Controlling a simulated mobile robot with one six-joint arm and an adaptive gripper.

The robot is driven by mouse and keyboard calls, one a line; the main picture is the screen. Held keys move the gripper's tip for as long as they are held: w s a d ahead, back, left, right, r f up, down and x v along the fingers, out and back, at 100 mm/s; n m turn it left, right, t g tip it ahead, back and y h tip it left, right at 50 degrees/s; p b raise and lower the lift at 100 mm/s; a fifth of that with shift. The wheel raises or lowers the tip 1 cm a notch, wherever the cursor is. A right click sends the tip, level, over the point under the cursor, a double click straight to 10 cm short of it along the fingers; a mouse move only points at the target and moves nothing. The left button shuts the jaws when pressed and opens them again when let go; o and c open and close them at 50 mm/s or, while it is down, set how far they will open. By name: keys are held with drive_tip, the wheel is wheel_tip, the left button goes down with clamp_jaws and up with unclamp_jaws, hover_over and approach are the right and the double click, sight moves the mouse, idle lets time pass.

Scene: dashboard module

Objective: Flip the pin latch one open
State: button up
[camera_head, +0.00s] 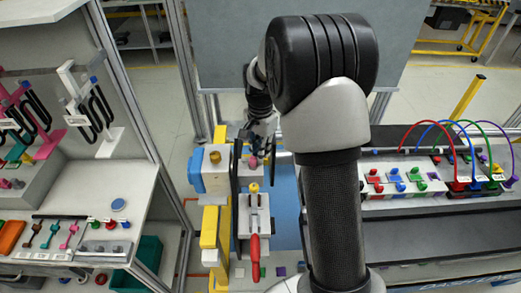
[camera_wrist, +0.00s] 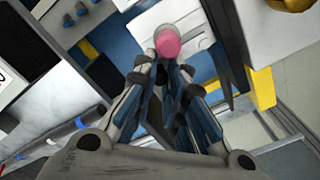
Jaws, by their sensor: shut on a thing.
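The dashboard module stands in the middle of the head view. A pink round knob (camera_head: 253,161) sits on its upper part, just under my gripper (camera_head: 262,140). In the wrist view the pink knob (camera_wrist: 168,42) is at the fingertips of my gripper (camera_wrist: 160,66), against a white plate (camera_wrist: 186,22). My fingers are closed in around the knob's stem, which they mostly hide. I cannot tell how the latch pin sits. Lower on the module are a yellow knob (camera_head: 254,188) and a red handle (camera_head: 254,246) on a pale plate.
A dark upright plate (camera_head: 235,185) and a yellow post (camera_head: 209,228) stand left of the knob. A blue part (camera_head: 196,170) juts out at the module's left. Shelves with coloured parts flank both sides, including a panel with coloured cables (camera_head: 452,150) at right.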

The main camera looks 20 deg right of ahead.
clamp_jaws()
drive_tip(key=w+n+p, duration=0.1)
drive_tip(key=n, duration=0.2)
drive_tip(key=w+n+p, duration=0.2)
drive_tip(key=n, duration=0.1)
drive_tip(key=w+n+p, duration=0.1)
drive_tip(key=n, duration=0.3)
drive_tip(key=shift+w+a+p, duration=0.1)
drive_tip(key=shift+w+p, duration=0.2)
drive_tip(key=shift+p, duration=0.1)
drive_tip(key=shift+w, duration=0.1)
idle(0.3)
drive_tip(key=o, duration=0.8)
unclamp_jaws()
wheel_tip(320, 180, up, 12)
